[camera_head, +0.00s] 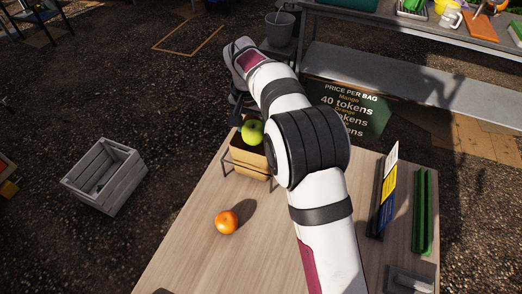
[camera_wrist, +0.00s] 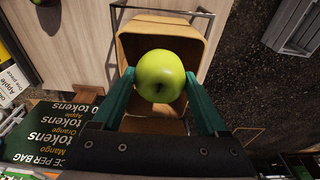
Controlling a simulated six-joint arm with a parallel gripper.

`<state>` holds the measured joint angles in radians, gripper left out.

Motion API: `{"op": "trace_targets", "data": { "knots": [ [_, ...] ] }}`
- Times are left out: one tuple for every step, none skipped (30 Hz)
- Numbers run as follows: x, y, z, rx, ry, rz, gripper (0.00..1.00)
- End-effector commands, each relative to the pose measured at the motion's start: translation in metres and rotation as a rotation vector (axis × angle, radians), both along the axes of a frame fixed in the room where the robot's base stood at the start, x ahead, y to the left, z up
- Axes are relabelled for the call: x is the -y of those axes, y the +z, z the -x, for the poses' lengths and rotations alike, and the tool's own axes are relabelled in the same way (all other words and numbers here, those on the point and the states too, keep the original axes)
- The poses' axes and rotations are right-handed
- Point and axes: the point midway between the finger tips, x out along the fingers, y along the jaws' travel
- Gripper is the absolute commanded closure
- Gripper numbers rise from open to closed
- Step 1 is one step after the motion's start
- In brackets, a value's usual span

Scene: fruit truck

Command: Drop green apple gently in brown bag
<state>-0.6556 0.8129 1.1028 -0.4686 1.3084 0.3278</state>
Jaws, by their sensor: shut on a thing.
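The green apple (camera_wrist: 160,76) is between the two fingers of my gripper (camera_wrist: 162,88) in the wrist view, and the fingers are shut on it. In the head view the green apple (camera_head: 252,132) shows at the mouth of the brown bag (camera_head: 248,163). The bag stands open at the far edge of the wooden table, in a dark frame. In the wrist view the open bag (camera_wrist: 140,42) lies behind the apple. In the head view my arm hides part of the bag, and the gripper's fingers are hard to make out.
An orange (camera_head: 227,222) rests on the table (camera_head: 190,255) in front of the bag. A grey crate (camera_head: 106,176) stands on the ground at left. A price sign (camera_head: 350,108) stands beyond my arm. Colored holders (camera_head: 422,212) stand at the table's right.

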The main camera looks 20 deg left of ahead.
Motion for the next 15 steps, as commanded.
{"op": "trace_targets", "data": {
  "knots": [
    [0.001,-0.019,0.001,-0.007,0.0,0.004,0.91],
    [0.001,-0.031,0.001,-0.007,0.0,0.004,0.91],
    [0.001,-0.046,0.001,-0.006,0.0,0.004,0.91],
    [0.001,-0.057,0.001,-0.006,0.001,0.004,0.91],
    [0.002,-0.068,0.001,-0.006,0.0,0.004,0.91],
    [0.002,-0.081,0.001,-0.006,0.0,0.004,0.91],
    [0.001,-0.09,0.001,-0.005,0.001,0.002,0.91],
    [0.001,-0.098,0.001,-0.005,0.0,0.002,0.91],
    [0.001,-0.106,0.001,-0.004,0.001,0.002,0.91],
    [0.001,-0.111,0.001,-0.003,0.001,0.001,0.91],
    [0.001,-0.115,0.001,-0.003,0.001,0.001,0.91],
    [0.001,-0.117,-0.003,0.0,0.0,0.0,0.91],
    [0.001,-0.116,-0.009,0.0,-0.001,-0.001,0.91],
    [0.001,-0.116,-0.015,0.001,-0.003,-0.001,0.91],
    [0.002,-0.116,-0.024,0.0,-0.004,-0.002,0.91]
  ]
}}
